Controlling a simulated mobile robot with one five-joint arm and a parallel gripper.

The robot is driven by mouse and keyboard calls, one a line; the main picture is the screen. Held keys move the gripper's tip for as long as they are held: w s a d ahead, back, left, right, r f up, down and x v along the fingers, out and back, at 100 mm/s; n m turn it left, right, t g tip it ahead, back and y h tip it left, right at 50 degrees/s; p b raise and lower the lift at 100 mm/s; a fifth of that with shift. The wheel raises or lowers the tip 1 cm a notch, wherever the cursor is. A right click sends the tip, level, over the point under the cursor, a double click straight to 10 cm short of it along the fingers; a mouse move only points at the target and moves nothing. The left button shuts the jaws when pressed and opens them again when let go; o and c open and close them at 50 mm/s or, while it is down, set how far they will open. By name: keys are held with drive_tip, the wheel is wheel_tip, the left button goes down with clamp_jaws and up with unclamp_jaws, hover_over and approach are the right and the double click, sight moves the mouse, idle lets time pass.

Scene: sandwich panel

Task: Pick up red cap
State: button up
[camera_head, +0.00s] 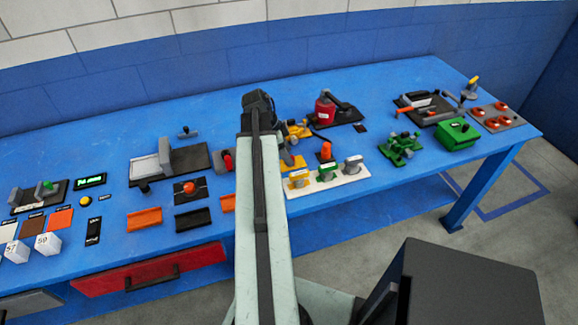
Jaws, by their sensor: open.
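I cannot tell for sure which item is the red cap. A red-orange dome (189,187) sits on a dark plate left of my arm. A red cylinder (325,110) stands on a dark base right of my arm. A small red piece (227,161) shows just left of my arm, partly hidden by it. An orange-red upright piece (326,150) stands right of the arm. My arm reaches over the blue table and ends in view at a dark joint. My gripper's fingers do not show; the arm hides what lies behind it.
The blue table (400,190) carries several fixtures. A white block (330,182) with colored parts, a green box (457,134) and a panel with orange-red knobs (497,117) are to the right. A red drawer (150,272) is below the front edge. The table's back strip is mostly clear.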

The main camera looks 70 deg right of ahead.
drive_tip(key=b+x, duration=0.1)
drive_tip(key=x, duration=0.1)
drive_tip(key=shift+s+f, duration=0.1)
drive_tip(key=shift+f, duration=0.25)
drive_tip(key=shift+r, duration=0.2)
clamp_jaws()
drive_tip(key=shift+r, duration=0.1)
wheel_tip(320, 180, up, 10)
drive_tip(key=p, duration=1)
